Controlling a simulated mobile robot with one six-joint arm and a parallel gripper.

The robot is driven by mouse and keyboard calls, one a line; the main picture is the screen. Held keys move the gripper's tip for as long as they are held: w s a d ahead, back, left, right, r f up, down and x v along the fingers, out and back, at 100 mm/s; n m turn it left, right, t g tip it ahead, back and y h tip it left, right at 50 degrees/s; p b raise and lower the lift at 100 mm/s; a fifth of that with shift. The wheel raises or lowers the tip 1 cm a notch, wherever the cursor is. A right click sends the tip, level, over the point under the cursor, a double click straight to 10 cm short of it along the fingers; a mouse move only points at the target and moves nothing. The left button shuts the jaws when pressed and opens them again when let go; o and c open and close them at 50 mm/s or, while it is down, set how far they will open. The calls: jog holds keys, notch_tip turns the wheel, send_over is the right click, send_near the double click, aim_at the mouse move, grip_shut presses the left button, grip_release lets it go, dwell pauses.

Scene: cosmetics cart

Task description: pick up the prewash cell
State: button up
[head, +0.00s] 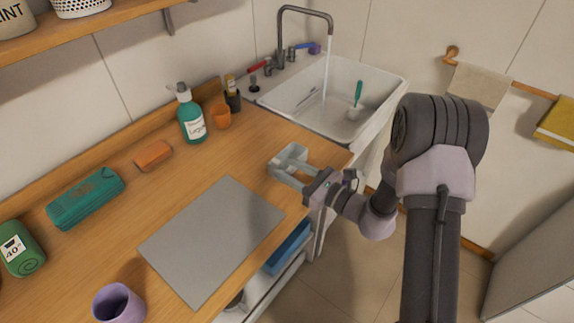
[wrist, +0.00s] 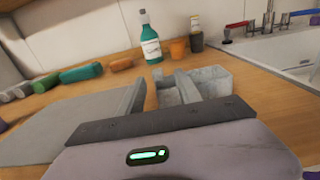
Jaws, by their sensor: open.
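A pale grey open box (head: 291,149) with two compartments sits on the wooden counter near the sink. It seems to be the part that holds the prewash cell, but I cannot tell which compartment bears that name. It also shows in the wrist view (wrist: 216,89). My gripper (wrist: 160,86) is open and low at the near side of the box. The left compartment appears between the two fingers, and the right finger overlaps the middle of the box. Whether the fingers touch it is unclear. In the head view my gripper (head: 299,177) reaches in from the right.
A grey mat (head: 212,240) lies left of the box. A teal pump bottle (head: 191,117), orange cup (head: 222,117), orange bar (head: 153,155) and teal case (head: 86,197) stand toward the wall. The sink (head: 335,95) with running water is behind. A purple cup (head: 118,304) is nearest.

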aim_at(280, 165)
jog(key=b+x, duration=0.1)
jog(key=x, duration=0.3)
jog(key=shift+w+a, duration=0.1)
jog(key=shift+a, duration=0.2)
grip_shut()
dwell(1.0)
